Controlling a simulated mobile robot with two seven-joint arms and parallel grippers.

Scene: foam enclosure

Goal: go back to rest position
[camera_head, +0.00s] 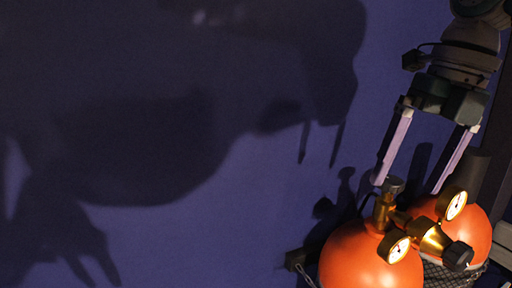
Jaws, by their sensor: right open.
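My right gripper (409,186) comes down from the top right corner. Its two long pale fingers are spread apart, and no object is clamped between them. The fingertips end just above the brass valve and regulator (428,238) on the orange tanks, with a dark valve knob (393,186) showing between the tips. I cannot tell whether the fingers touch anything. My left gripper is not in view.
Two orange tanks (362,262) with round gauges (395,248) stand at the bottom right, partly cut off. A dark post and pale parts (503,240) border the right edge. The purple surface (240,215) on the left carries large shadows and no objects.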

